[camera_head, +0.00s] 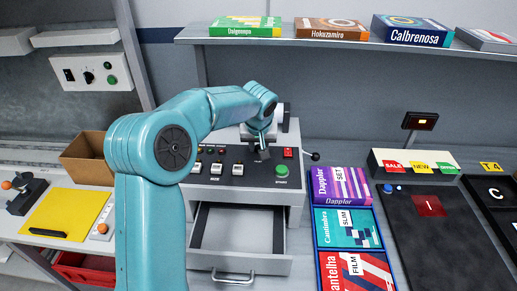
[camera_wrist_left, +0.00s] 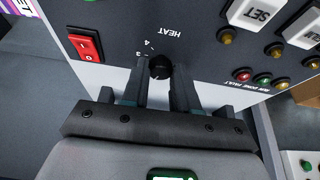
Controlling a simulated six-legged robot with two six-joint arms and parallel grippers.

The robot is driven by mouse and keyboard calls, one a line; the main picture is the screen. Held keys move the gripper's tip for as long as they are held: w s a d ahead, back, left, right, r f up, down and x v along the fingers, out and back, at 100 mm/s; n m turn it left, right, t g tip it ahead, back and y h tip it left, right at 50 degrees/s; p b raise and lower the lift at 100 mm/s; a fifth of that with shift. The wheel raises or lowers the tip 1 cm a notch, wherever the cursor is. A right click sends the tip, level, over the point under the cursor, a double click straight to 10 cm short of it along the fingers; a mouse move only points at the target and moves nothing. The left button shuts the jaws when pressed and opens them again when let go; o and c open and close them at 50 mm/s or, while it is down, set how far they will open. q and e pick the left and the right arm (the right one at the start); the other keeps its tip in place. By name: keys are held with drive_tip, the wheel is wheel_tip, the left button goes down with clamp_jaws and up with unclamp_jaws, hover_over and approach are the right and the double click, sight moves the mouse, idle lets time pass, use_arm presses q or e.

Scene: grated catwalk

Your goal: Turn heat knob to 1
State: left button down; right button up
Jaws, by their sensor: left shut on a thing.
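The black heat knob (camera_wrist_left: 160,66) sits on the dark panel of a grey machine (camera_head: 228,172). In the left wrist view the word HEAT appears upside down above it, with a few scale marks, including a 4, to its left. My left gripper (camera_wrist_left: 161,76) is shut on the knob, with one finger on each side. In the head view my left gripper (camera_head: 262,152) reaches down to the panel and hides the knob. I cannot make out the knob's pointer or its setting. My right gripper is not in view.
A red rocker switch (camera_wrist_left: 85,47) is close to the knob. White SET buttons (camera_wrist_left: 255,14) and small lamps are on the same panel. A green button (camera_head: 281,170) is at the panel's right. The machine's drawer (camera_head: 240,264) stands open below. Boxes (camera_head: 343,186) stand to the right.

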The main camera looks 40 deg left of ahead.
use_arm(q)
drive_tip(key=shift+w+d+n+y+b, duration=0.15)
drive_tip(key=shift+n+y+b, duration=0.15)
drive_tip(key=shift+n+b, duration=0.6)
drive_tip(key=shift+r+n+g, duration=0.1)
drive_tip(key=shift+n+g, duration=0.4)
drive_tip(key=shift+n, duration=0.6)
drive_tip(key=c, duration=0.9)
unclamp_jaws()
drive_tip(key=shift+o, duration=0.2)
drive_tip(key=shift+r, duration=0.1)
drive_tip(key=shift+d+r+b, duration=0.15)
drive_tip(key=shift+r+b, duration=0.15)
drive_tip(key=shift+r, duration=0.05)
drive_tip(key=v, duration=1.5)
drive_tip(key=shift+d+r, duration=0.15)
drive_tip(key=shift+d, duration=0.2)
